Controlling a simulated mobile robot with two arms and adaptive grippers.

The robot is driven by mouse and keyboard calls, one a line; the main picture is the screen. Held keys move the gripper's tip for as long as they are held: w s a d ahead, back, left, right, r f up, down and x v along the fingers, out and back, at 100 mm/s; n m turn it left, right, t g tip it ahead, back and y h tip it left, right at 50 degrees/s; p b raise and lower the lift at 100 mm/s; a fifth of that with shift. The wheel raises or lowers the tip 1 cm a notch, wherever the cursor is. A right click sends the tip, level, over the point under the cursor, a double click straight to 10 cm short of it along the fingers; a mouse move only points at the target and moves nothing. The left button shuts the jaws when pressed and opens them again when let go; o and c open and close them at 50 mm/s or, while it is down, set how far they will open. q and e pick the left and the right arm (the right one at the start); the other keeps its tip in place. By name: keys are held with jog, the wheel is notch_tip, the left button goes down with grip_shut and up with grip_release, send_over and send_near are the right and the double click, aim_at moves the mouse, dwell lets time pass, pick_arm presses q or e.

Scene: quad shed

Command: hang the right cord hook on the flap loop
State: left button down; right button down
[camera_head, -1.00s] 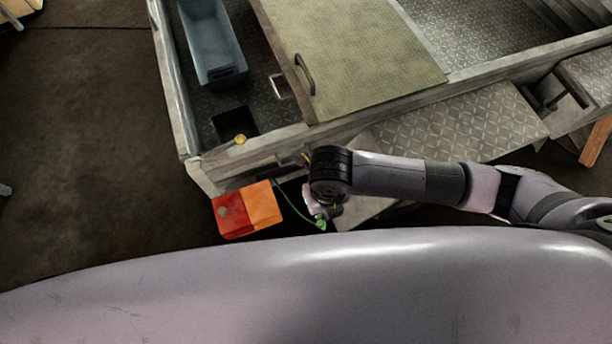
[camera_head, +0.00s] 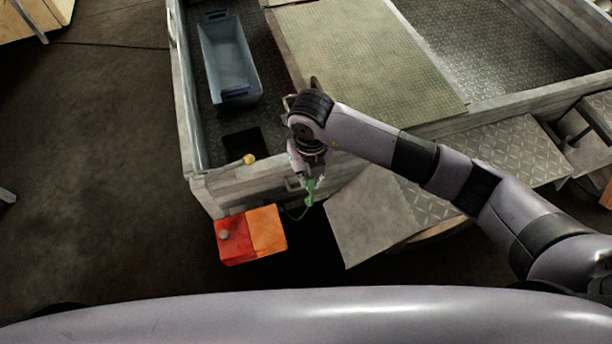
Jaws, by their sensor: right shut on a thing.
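My right gripper (camera_head: 307,178) points down in front of the trailer's near side wall. It is shut on the green cord hook (camera_head: 309,193), whose lower part shows below the fingers. A thin green cord (camera_head: 296,216) hangs from the hook and curves left toward the red and orange light box. The flap (camera_head: 370,214), a grey plate, slopes out below the wall, just right of the hook. I cannot make out the flap loop; my wrist and forearm cover part of that area. My left gripper is not in view.
The trailer bed holds a blue-grey bin (camera_head: 228,62) and a large greenish panel (camera_head: 365,62). A red and orange light box (camera_head: 251,235) sits at the near left corner. A small yellow knob (camera_head: 249,159) is on the wall top. Open floor lies left.

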jog(key=shift+w+a, duration=0.2)
jog(key=shift+w, duration=0.4)
jog(key=f+b, duration=0.1)
jog(key=w+f+b, duration=0.1)
jog(key=b, duration=0.1)
jog(key=shift+w+a+f, duration=0.2)
jog(key=shift+f, duration=0.1)
jog(key=shift+w+f, duration=0.1)
jog(key=shift+f, duration=0.1)
jog(key=shift+f+b, duration=0.3)
jog(key=shift+b, duration=0.1)
jog(key=c, duration=1.6)
grip_release()
jog(key=shift+r, duration=0.1)
jog(key=r+p, duration=0.4)
jog(key=r, duration=0.1)
jog(key=r+p, duration=0.4)
jog(key=r, duration=0.2)
jog(key=r+p, duration=0.4)
jog(key=r, duration=0.2)
jog(key=shift+s+r, duration=0.25)
jog(key=shift+s, duration=0.1)
